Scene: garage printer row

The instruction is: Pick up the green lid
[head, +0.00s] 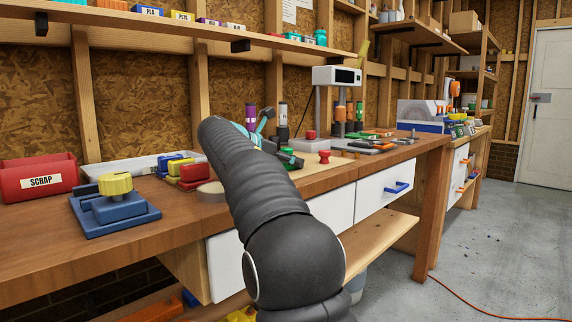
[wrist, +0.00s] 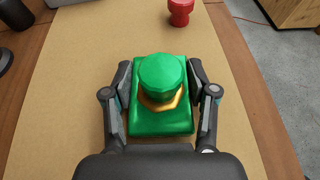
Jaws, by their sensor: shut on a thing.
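The green lid (wrist: 160,118) shows in the wrist view as a square green plate with a faceted knob and an orange ring round the knob's foot. My gripper (wrist: 160,108) is shut on it, with one finger against its left side and one against its right. The lid looks level over a tan mat (wrist: 75,80); I cannot tell whether it touches the mat. In the head view my arm hides most of the gripper (head: 278,150) and the lid.
A red knobbed piece (wrist: 180,12) stands ahead on the mat. The printer row and a white box on a post (head: 336,76) lie beyond.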

